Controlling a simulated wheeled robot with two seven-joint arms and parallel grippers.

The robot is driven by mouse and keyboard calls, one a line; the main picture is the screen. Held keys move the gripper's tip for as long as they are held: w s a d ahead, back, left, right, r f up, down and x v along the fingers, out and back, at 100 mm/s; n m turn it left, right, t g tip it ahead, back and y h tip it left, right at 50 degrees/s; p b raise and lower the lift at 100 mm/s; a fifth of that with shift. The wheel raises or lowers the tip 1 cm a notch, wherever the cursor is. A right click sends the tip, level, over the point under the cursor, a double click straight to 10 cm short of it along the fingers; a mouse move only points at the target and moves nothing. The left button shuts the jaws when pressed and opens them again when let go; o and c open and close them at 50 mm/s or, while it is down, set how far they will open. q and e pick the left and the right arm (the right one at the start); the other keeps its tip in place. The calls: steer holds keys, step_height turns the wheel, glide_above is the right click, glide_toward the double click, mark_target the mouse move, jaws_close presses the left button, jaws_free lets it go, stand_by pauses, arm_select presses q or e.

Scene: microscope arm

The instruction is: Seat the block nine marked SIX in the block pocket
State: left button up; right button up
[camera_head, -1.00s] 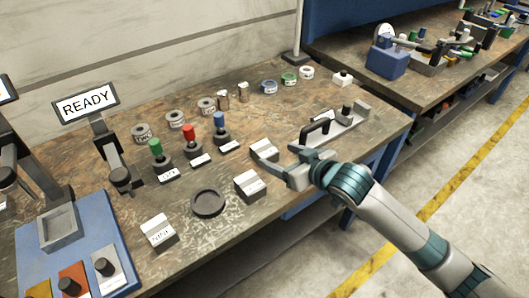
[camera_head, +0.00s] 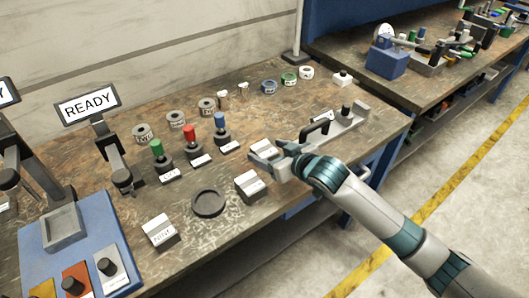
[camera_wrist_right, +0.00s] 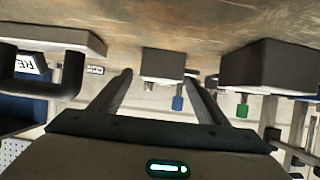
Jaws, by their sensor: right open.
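Three pale-topped dark blocks stand on the bench. The front left block (camera_head: 160,232) seems to read NINE; the labels of the middle block (camera_head: 250,186) and the far right block (camera_head: 263,149) are too small to read. My right gripper (camera_head: 263,161) is open at the far right block. In the right wrist view, that block (camera_wrist_right: 163,63) shows between and beyond the fingertips (camera_wrist_right: 158,82), apparently not gripped. A square grey pocket (camera_head: 62,229) sits empty on the blue board (camera_head: 100,232) at the left. My left gripper is out of view.
A black round dish (camera_head: 208,203) lies between the blocks. Green, red and blue-topped handles (camera_head: 190,142) stand behind. A clamp fixture with a black handle (camera_head: 315,131) is right of my gripper. A READY screen (camera_head: 87,103) stands at the left.

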steer(key=shift+w+a+f, duration=0.15)
steer(key=shift+w+a, duration=0.05)
steer(key=shift+c, duration=0.4)
jaws_close()
steer(key=shift+w+r, duration=0.1)
steer(key=shift+r, duration=0.1)
